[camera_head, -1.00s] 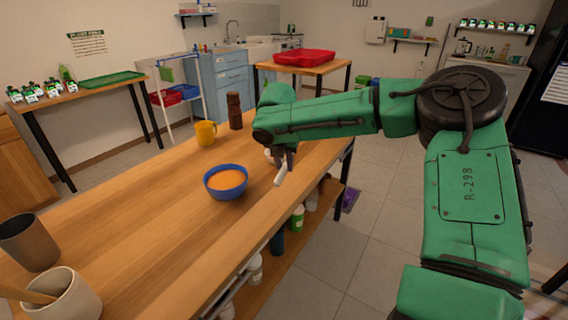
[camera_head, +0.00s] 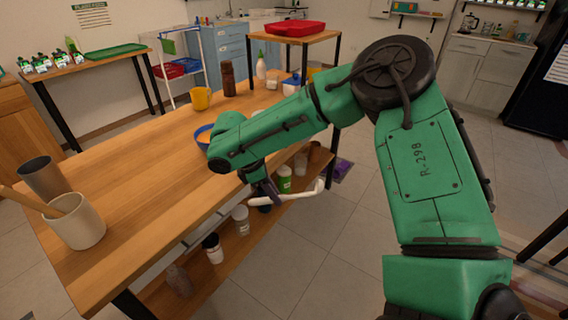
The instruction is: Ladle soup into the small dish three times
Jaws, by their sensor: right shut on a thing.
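The blue bowl of orange soup (camera_head: 201,138) stands on the wooden table, partly hidden behind my right arm. My right gripper (camera_head: 270,192) points down past the table's right edge, to the right of the bowl and nearer to me. It is shut on a white utensil (camera_head: 308,194), which looks like the ladle. The utensil sticks out to the right, over the lower shelf's edge and the floor. Whether it holds soup cannot be told. I cannot make out the small dish. My left gripper is not in view.
A yellow mug (camera_head: 201,99) and a brown mill (camera_head: 228,78) stand farther back on the wooden table (camera_head: 130,165). A dark cup (camera_head: 43,177) and a beige pot (camera_head: 76,222) are at the front left. Jars (camera_head: 212,248) fill the lower shelf. The table's left middle is clear.

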